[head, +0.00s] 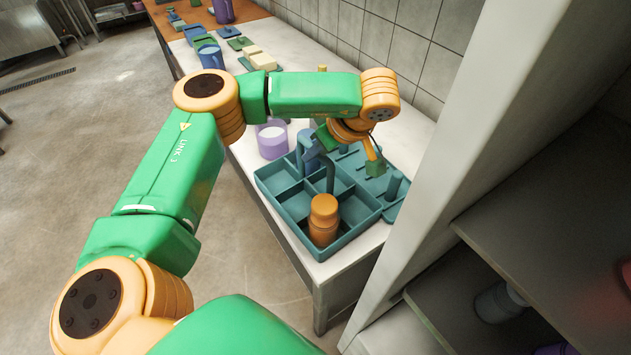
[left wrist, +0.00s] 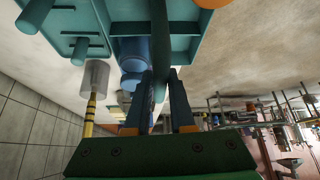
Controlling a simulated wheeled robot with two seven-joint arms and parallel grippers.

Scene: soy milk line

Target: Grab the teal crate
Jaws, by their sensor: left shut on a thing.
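The teal crate (head: 262,185) stands on the white counter in the head view, a low box divided into compartments. An orange jar (head: 323,218) stands in a near compartment and a blue item (head: 309,158) in a far one. My left gripper (head: 327,148) is over the middle of the crate. In the left wrist view the fingers of this gripper (left wrist: 160,92) are shut on the crate's dark upright handle, and the crate's wall (left wrist: 195,58) shows at the top. The wrist partly hides the grip in the head view. My right gripper is not in view.
A teal pegged board (head: 399,205) is beside the crate on its right. A lilac cup (head: 271,142) is just behind it. A pale shelf panel (head: 455,150) rises close on the right. Blocks and a blue jug (head: 211,57) stand farther back.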

